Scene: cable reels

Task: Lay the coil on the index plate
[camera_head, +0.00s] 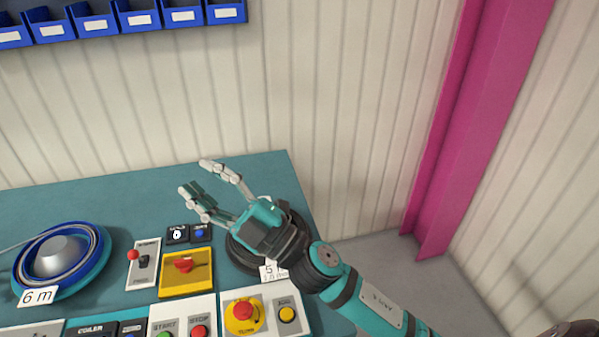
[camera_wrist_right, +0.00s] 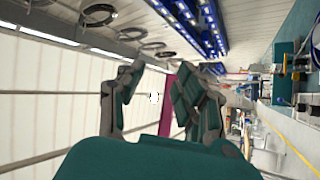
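A round blue holder (camera_head: 98,262) with a grey dome in its middle stands at the left of the teal bench and carries a "6 m" label. Blue and pale rings lie around the dome; I cannot tell whether they are the coil. A dark round disc (camera_head: 240,259) with a label starting with "5" lies at the bench's right, mostly hidden under my right gripper; I cannot tell if it is the index plate. My right gripper (camera_head: 194,176) is open and empty above the bench, fingers pointing up-left. It also shows open in the wrist view (camera_wrist_right: 154,82). My left gripper is not in view.
A control panel with a red-knobbed lever (camera_head: 133,255), a yellow switch box (camera_head: 187,286) and a red emergency button (camera_head: 243,309) lines the front. Blue bins (camera_head: 137,21) hang on the wall. A magenta post (camera_head: 455,130) stands right. The bench's back middle (camera_head: 130,205) is clear.

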